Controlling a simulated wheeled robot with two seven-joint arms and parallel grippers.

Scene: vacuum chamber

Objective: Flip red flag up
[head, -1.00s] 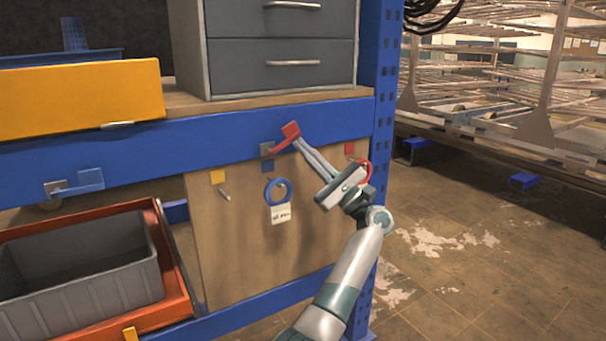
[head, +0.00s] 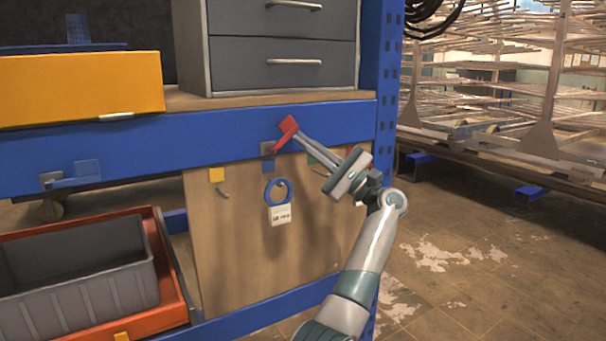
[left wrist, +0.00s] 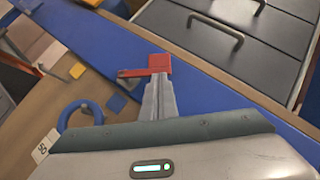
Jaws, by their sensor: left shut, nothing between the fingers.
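The red flag (head: 287,130) is mounted on the blue beam (head: 210,140) by a small grey bracket (head: 267,148). Its arm slants up to the right, with the square end on top. My left gripper (head: 301,138) is shut and empty. Its fingertips are at the right side of the flag's square end and look to touch it. In the left wrist view the red flag (left wrist: 157,63) lies just beyond the closed fingertips (left wrist: 158,82). My right gripper is not in view.
A blue flag (head: 87,170) sits on the same beam at left. A blue ring with a white tag (head: 280,214) hangs on the wooden panel (head: 235,250) below. Grey drawers (head: 280,60) stand above. Open floor lies at right.

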